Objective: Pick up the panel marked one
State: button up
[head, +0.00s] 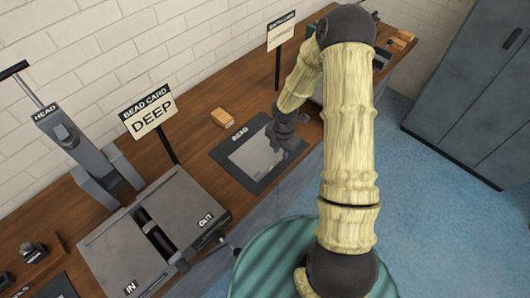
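A flat grey panel (252,155) lies on a dark mat (225,152) on the wooden bench, near its front edge. Small lettering shows at the mat's far edge, but I cannot read it surely. I see no mark for one on the panel. My gripper (278,146) is at the panel's right side, low over the mat, and hides part of that side. I cannot tell whether it touches the panel or how its fingers stand. My pale arm hides the bench to the right.
A grey machine marked IN and OUT (178,222) stands left of the mat. Behind it are a lever tool marked HEAD (85,155) and a sign reading BEAD CARD DEEP (148,112). A small wooden block (222,117) lies behind the mat. Another sign (281,32) stands farther back.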

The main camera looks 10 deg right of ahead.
aim_at(277, 163)
jog(key=shift+f, duration=0.1)
jog(key=f, duration=0.2)
jog(key=a+f+p, duration=0.1)
jog(key=f, duration=0.1)
jog(key=shift+w, duration=0.15)
jog(key=shift+d+f, duration=0.1)
jog(key=shift+f, duration=0.45)
jog(key=shift+w, duration=0.1)
grip_shut()
